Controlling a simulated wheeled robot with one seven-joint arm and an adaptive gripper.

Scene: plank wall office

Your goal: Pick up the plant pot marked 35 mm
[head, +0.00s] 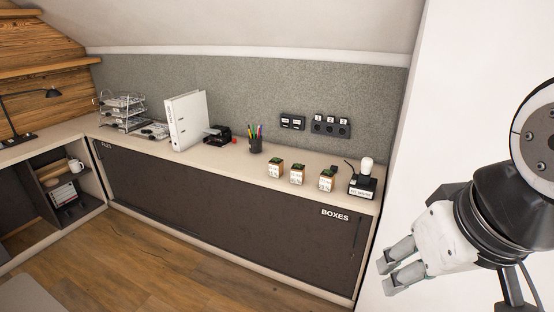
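Three small plant pots stand in a row near the right end of the long sideboard: a left one (273,172), a middle one (297,177) and a right one (326,183). Each is light in colour with a small green plant on top and a pale label on its front. The label markings are too small to read, so I cannot tell which is the 35 mm pot. My gripper (388,276) is at the lower right, in front of the white wall and away from the pots. Its two fingers show a gap between them and hold nothing.
A black device with a white cylinder (365,175) stands right of the pots. A pen holder (255,145), a black object (218,136), a white binder (187,120) and letter trays (122,108) stand further left. Bare sideboard top (215,158) lies left of the pots.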

